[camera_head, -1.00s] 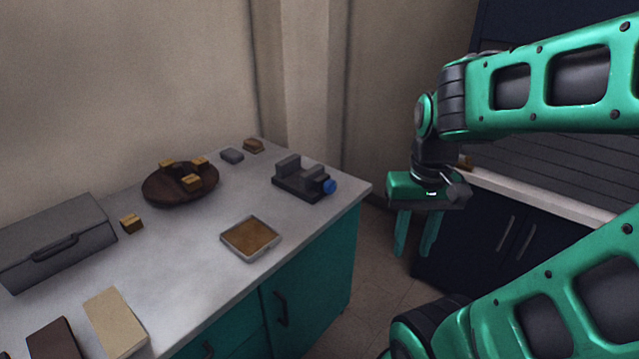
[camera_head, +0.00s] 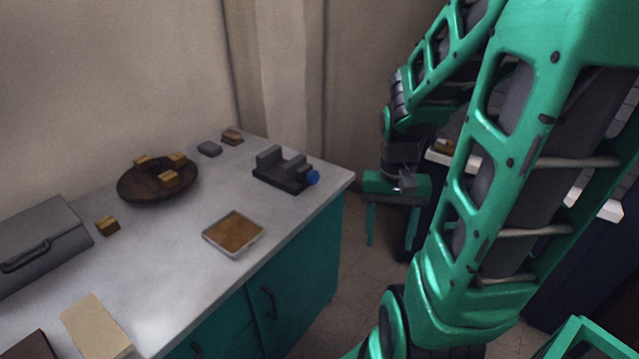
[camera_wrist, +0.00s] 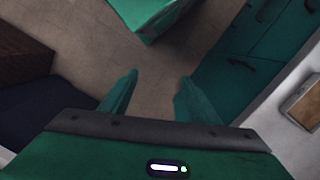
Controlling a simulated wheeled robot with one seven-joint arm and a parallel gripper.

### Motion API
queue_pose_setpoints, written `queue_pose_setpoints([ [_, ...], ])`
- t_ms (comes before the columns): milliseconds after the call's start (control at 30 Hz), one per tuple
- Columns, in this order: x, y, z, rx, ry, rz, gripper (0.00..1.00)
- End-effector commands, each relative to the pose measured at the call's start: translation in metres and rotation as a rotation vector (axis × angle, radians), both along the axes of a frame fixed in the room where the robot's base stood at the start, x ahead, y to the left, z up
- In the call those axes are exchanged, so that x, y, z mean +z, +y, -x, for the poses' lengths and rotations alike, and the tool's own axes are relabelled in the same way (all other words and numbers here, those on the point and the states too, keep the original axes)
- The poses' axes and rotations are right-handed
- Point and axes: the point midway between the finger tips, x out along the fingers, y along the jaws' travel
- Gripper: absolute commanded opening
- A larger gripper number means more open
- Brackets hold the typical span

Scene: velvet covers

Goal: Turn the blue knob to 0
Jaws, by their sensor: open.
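The blue knob (camera_head: 313,177) is on the right end of a dark grey device (camera_head: 283,170), which stands near the right corner of the counter. Any marks on the knob are too small to read. My gripper (camera_head: 390,242) is open and empty, pointing down over the floor to the right of the counter, apart from the knob. In the wrist view, the gripper's two green fingers (camera_wrist: 150,92) are spread with only floor between them. The knob does not show in the wrist view.
The grey-white counter (camera_head: 170,285) holds a square tray (camera_head: 262,238), a round brown board (camera_head: 130,192) with small blocks, a grey box (camera_head: 40,235) and several small blocks. Floor (camera_head: 350,275) is open beside the counter. Dark cabinets stand behind my arm.

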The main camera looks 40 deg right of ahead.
Motion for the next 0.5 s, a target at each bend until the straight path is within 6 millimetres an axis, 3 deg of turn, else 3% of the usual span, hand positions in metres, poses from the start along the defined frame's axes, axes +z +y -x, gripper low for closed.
queue_pose_setpoints([
  [267,-0.076,-0.003,-0.018,-0.227,0.053,-0.137,0.56],
  [500,-0.132,0.013,-0.035,-0.45,0.049,-0.32,0.56],
])
